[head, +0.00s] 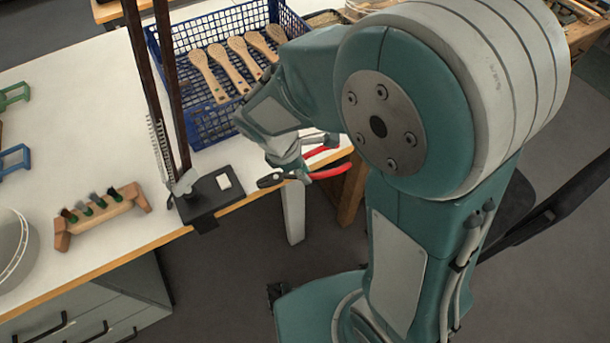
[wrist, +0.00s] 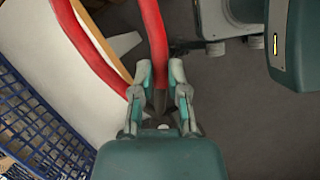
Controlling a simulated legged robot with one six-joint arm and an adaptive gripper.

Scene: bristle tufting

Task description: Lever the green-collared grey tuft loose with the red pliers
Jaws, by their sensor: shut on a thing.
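My gripper (head: 300,172) is shut on the red pliers (head: 330,172) and holds them in the air just beyond the table's front edge. Their dark jaws (head: 268,181) point left toward the table. In the wrist view a red handle (wrist: 154,35) runs between my gripper's fingers (wrist: 160,85), and the other handle (wrist: 88,48) curves off to the left. A wooden block (head: 100,217) on the table at left holds several short tufts with green collars (head: 97,203). The tufts are small and dark here; I cannot tell which one is grey. The pliers are well apart from them.
A black stand (head: 209,198) with tall dark posts and a small white piece stands between the block and the pliers, at the table edge. A blue basket (head: 212,125) with several wooden brush bodies is behind it. A white bucket (head: 12,245) and small frames (head: 14,160) are at left.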

